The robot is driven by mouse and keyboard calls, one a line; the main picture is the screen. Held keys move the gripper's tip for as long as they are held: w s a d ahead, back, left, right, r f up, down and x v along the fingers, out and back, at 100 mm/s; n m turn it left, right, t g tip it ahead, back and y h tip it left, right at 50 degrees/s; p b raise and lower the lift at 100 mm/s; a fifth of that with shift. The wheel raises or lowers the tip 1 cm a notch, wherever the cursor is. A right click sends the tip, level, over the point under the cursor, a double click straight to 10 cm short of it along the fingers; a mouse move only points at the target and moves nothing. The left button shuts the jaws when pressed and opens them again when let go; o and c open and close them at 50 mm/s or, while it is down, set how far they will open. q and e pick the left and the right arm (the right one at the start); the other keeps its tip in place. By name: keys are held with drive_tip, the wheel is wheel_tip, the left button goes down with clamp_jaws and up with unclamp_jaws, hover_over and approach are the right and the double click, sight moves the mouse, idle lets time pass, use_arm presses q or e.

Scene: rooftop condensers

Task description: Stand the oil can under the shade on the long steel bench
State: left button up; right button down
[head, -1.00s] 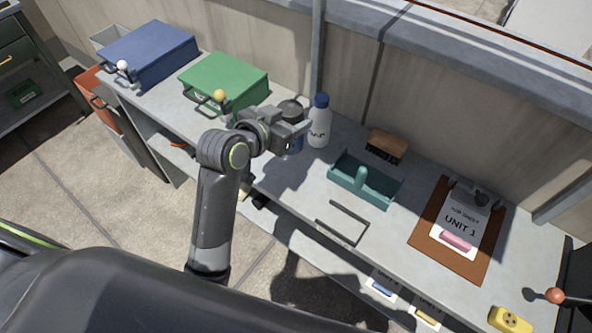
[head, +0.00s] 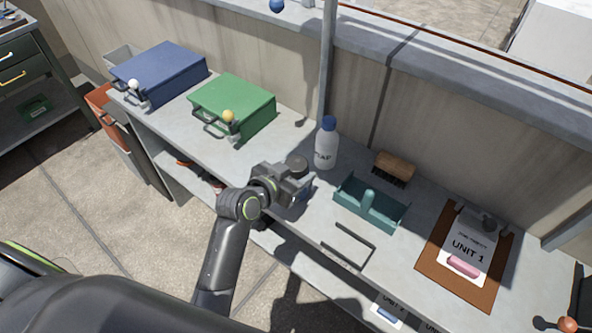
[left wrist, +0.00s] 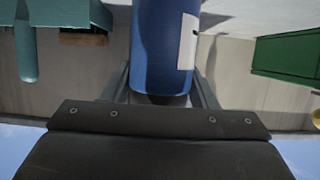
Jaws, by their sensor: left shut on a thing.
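My left gripper (head: 303,181) is shut on a blue cylindrical can with a dark round top (head: 297,164). In the left wrist view the blue can (left wrist: 163,45) stands between the fingers, with part of a white label showing. No wording on it is readable, so I cannot tell for sure that it is the oil can. It is over the long grey bench (head: 280,137), left of the white bottle. Whether its base touches the bench is hidden. I cannot make out a shade over the bench. My right gripper is not in view.
A white bottle with blue cap (head: 326,148), a teal tray (head: 371,211) and a brush (head: 394,166) are close on the right. A clipboard (head: 433,262) lies further right. Green (head: 233,103) and blue (head: 160,70) cases stand left. Bare bench lies between green case and bottle.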

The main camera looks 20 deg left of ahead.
use_arm(q)
drive_tip(key=shift+f, duration=0.15)
drive_tip(key=o, duration=1.2)
drive_tip(key=v, duration=1.2)
drive_tip(key=shift+r+b, duration=0.25)
drive_tip(key=shift+b, duration=0.1)
